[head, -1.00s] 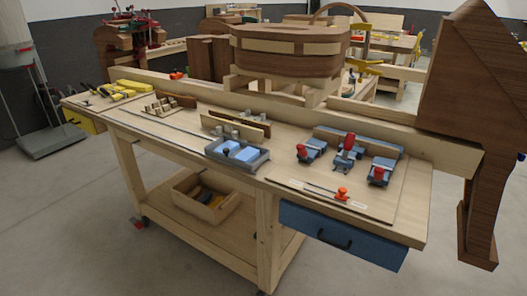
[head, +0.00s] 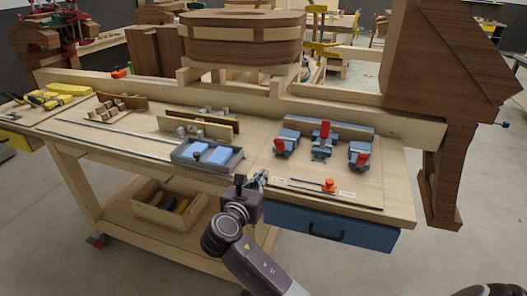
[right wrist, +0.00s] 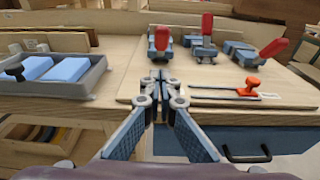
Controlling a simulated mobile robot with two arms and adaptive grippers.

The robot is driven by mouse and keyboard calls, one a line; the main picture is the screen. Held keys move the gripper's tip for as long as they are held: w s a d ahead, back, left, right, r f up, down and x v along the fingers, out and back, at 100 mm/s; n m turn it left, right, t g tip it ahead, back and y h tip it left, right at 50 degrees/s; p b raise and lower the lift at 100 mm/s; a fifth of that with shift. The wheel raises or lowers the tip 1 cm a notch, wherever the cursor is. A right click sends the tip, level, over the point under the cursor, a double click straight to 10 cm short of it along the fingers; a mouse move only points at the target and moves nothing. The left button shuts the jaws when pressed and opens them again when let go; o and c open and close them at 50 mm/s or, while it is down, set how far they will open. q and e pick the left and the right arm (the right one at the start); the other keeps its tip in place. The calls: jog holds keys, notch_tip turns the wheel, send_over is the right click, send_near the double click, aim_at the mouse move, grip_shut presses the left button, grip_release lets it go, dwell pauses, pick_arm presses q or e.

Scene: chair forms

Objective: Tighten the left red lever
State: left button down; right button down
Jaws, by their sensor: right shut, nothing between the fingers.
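Three blue clamps with red levers stand on a board at the right of the workbench. The left red lever (head: 279,145) is on the leftmost clamp (head: 287,141); it also shows in the right wrist view (right wrist: 161,40). The middle lever (head: 325,130) stands upright and the right lever (head: 362,158) is on the right clamp. My right gripper (head: 258,180) is at the bench's front edge, in front of and apart from the left clamp. In the right wrist view its fingertips (right wrist: 160,76) are together and empty. My left gripper is not in view.
A grey tray (head: 238,156) with blue blocks sits left of the clamps. A thin rod with an orange handle (head: 329,185) lies in front of them. A blue drawer (head: 335,228) hangs under the bench edge. A wooden ledge (head: 345,94) runs behind.

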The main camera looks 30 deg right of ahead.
jog(key=p, duration=0.1)
send_near(277, 147)
jog(key=f, duration=0.1)
jog(key=w+d+f, duration=0.1)
jog(key=d+f, duration=0.1)
jog(key=shift+w+d+f, duration=0.1)
jog(key=shift+w+f, duration=0.15)
jog(key=shift+w+d+r+p, duration=0.7)
jog(key=shift+d+r+p, duration=0.1)
jog(key=shift+w+d+r, duration=0.25)
jog(key=shift+d, duration=0.15)
jog(key=shift+w, duration=0.1)
jog(key=shift+w+r, duration=0.1)
